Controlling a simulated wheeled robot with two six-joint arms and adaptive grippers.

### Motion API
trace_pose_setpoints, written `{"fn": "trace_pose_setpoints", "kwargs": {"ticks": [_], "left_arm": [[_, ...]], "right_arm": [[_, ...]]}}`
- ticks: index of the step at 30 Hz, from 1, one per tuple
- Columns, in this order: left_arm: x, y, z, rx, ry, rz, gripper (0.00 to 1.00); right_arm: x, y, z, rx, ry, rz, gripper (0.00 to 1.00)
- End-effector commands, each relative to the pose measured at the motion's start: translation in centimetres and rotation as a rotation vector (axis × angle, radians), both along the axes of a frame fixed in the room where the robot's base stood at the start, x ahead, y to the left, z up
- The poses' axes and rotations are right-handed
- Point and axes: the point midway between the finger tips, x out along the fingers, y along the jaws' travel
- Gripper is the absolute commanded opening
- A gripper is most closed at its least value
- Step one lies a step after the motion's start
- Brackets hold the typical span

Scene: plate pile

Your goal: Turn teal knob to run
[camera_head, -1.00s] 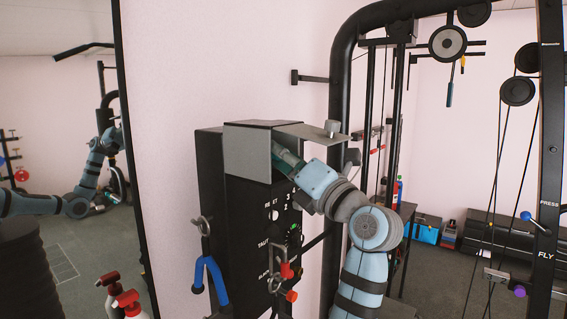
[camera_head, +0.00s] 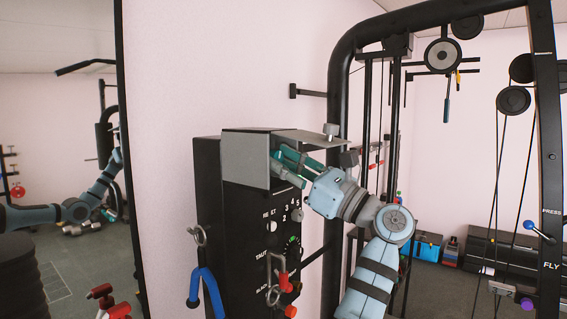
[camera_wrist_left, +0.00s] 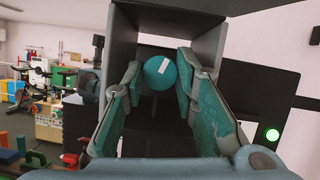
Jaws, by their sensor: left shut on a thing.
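The teal knob (camera_wrist_left: 161,72) is round with a white mark and sits inside a grey metal hood. In the left wrist view it is between the two fingertips of my left gripper (camera_wrist_left: 160,80), which is shut on it. In the head view my left gripper (camera_head: 288,160) reaches from the right under the hood (camera_head: 246,158) on the black control box (camera_head: 235,230). The hood and fingers mostly hide the knob there. The panel lettering is too small to read fully. My right gripper is not in view.
The hood's walls stand close around my fingers. Below, the box has a grey knob (camera_head: 298,214), red-handled clips (camera_head: 281,280) and a blue-handled hook (camera_head: 207,285). A black gym frame (camera_head: 337,110) stands behind my arm.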

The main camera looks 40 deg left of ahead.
Motion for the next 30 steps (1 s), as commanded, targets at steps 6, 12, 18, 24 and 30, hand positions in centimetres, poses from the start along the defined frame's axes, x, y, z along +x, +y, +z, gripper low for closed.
{"fn": "trace_pose_setpoints", "kwargs": {"ticks": [6,12,18,24,30], "left_arm": [[0.12,0.03,0.23,0.003,-0.12,-0.001,0.0],[0.14,0.04,0.15,0.004,-0.179,-0.001,0.0],[0.15,0.03,0.09,0.005,-0.198,-0.001,0.0],[0.15,0.04,0.07,0.005,-0.198,-0.001,0.0],[0.15,0.03,0.06,0.004,-0.198,-0.001,0.35]], "right_arm": [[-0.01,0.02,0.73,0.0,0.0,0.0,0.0],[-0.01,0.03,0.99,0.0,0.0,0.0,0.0],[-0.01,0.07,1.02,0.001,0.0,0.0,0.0],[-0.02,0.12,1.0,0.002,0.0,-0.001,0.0],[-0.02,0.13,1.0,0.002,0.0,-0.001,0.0]]}}
